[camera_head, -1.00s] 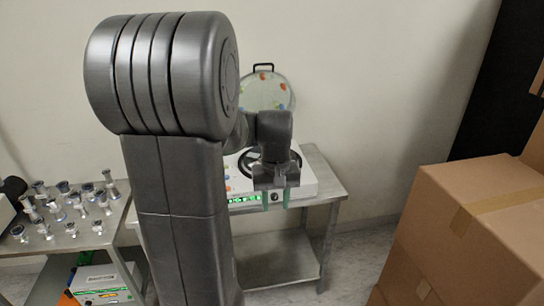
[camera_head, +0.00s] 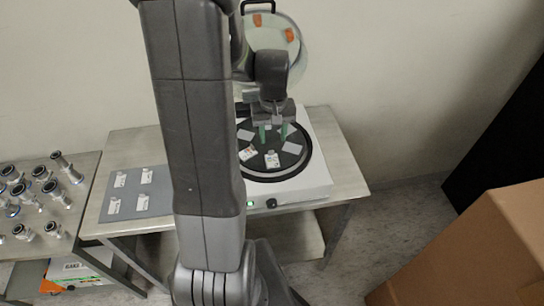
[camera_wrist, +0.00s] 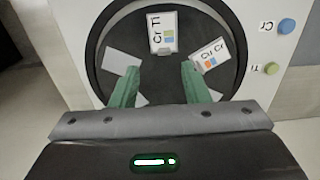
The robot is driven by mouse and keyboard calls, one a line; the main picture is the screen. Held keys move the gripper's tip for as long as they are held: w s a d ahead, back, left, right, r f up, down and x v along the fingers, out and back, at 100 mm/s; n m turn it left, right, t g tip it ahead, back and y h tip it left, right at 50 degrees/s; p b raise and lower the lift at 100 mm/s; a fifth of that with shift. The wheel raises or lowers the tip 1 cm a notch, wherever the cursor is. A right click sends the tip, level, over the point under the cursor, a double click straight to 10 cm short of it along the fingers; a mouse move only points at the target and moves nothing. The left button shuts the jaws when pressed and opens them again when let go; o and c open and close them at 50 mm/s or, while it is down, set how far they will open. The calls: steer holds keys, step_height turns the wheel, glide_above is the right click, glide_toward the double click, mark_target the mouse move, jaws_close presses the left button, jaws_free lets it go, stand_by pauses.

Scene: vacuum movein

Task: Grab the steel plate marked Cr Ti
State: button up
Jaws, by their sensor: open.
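The steel plate marked Cr Ti (camera_wrist: 162,34) lies flat on the dark round disc (camera_wrist: 108,20) in the wrist view, just beyond my fingertips. In the head view it appears to be the labelled plate at the disc's front (camera_head: 271,161). My gripper (camera_wrist: 160,78) is open and empty, its two green fingers apart on either side of the line towards that plate. In the head view my gripper (camera_head: 273,132) is over the middle of the disc. A second labelled plate (camera_wrist: 209,54) lies to the right in the wrist view, near the right fingertip.
Several blank plates, such as one at left (camera_wrist: 122,60), share the disc. The white machine (camera_head: 314,165) has a raised round lid (camera_head: 272,38) behind my gripper. A grey mat (camera_head: 154,204) with several labelled pieces and metal fittings (camera_head: 58,186) are left.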

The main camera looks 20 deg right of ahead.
mark_target(271, 151)
steer(key=shift+f, duration=0.2)
steer(key=shift+a+f, duration=0.15)
steer(key=shift+f, duration=0.2)
steer(key=shift+s+a+f+p, duration=0.1)
steer(key=shift+f+p, duration=0.2)
steer(key=shift+f, duration=0.75)
steer(key=shift+s+a+f+p, duration=0.1)
steer(key=shift+f+p, duration=0.15)
steer(key=shift+f, duration=0.8)
jaws_close()
